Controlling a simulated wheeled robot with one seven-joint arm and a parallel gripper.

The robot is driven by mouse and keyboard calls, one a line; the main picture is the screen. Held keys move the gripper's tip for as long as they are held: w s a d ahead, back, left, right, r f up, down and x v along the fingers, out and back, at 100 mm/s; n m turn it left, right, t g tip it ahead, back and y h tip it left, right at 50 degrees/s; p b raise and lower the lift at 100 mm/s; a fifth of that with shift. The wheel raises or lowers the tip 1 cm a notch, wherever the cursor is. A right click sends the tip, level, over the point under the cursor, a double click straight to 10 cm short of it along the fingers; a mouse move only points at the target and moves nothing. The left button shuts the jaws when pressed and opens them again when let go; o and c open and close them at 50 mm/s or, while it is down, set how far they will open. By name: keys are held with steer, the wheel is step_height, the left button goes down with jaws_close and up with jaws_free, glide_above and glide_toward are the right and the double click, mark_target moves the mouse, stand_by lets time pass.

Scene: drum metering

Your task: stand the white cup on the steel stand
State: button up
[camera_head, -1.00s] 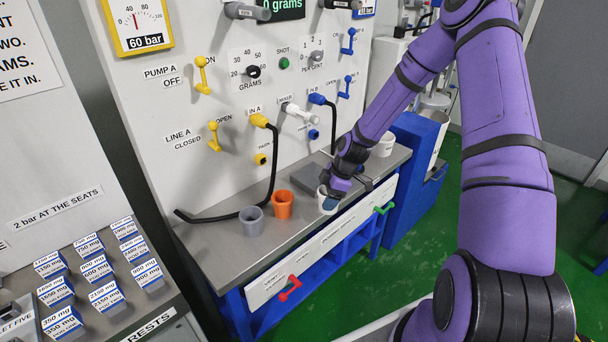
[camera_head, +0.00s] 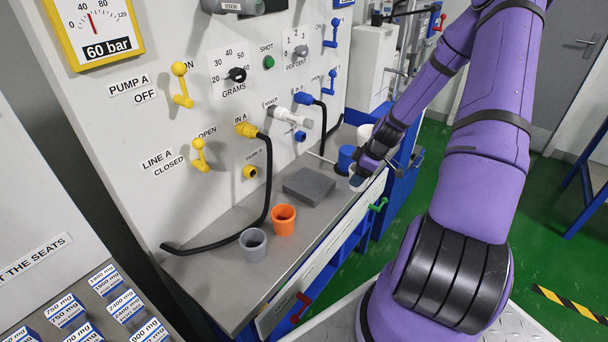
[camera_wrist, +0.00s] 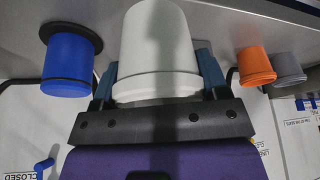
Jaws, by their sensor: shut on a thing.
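My gripper (camera_head: 364,168) is shut on the white cup (camera_wrist: 160,45), with one finger on each side of its wall in the wrist view. In the head view the cup (camera_head: 356,183) shows only in small part below my gripper, at the bench's front edge. I cannot tell whether it touches the bench. A low, grey, square block (camera_head: 309,186), which looks like the steel stand, lies on the bench to the left of my gripper. Its top is bare.
A blue cup (camera_head: 345,158) is close beside my gripper; in the wrist view it sits on a dark disc (camera_wrist: 72,37). Another white vessel (camera_head: 365,133) stands behind. An orange cup (camera_head: 283,219) and a grey cup (camera_head: 254,244) stand at left. A black hose (camera_head: 266,190) hangs to the bench.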

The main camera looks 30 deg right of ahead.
steer(key=w+a, duration=0.5)
steer(key=w, duration=0.1)
steer(key=w+a, duration=0.5)
steer(key=a, duration=0.1)
steer(key=shift+w, duration=0.4)
steer(key=shift+w+a+f, duration=0.15)
steer(key=shift+f, duration=0.55)
steer(key=shift+f, duration=0.1)
steer(key=o, duration=1)
